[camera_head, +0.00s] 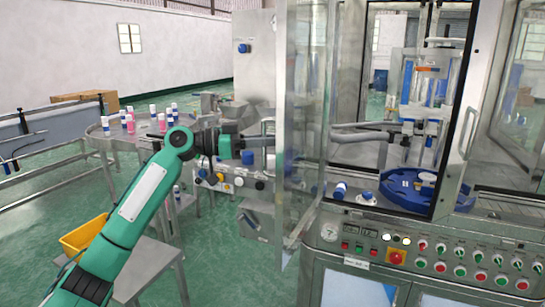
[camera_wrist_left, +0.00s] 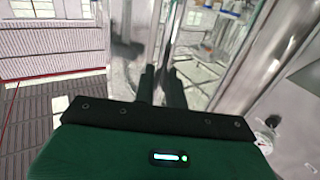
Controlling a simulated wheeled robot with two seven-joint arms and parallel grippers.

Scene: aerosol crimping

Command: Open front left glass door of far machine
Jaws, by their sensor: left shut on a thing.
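The front left glass door (camera_head: 306,70) of the far machine stands swung out from its frame, seen at a steep angle in the head view. The opening behind it shows the machine's inside. My left gripper (camera_head: 262,142) is at the outer side of this door, shut on what appears to be its handle. In the left wrist view the dark fingers of my left gripper (camera_wrist_left: 160,82) point at the blurred, shiny door; the grip itself is hard to make out. My right gripper is not in view.
The front right glass door (camera_head: 510,100) is closed, with a vertical handle (camera_head: 466,132). A control panel (camera_head: 440,262) with several buttons is below the opening. A blue round part (camera_head: 408,184) sits inside. A round table with several bottles and a yellow bin (camera_head: 84,234) stand left.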

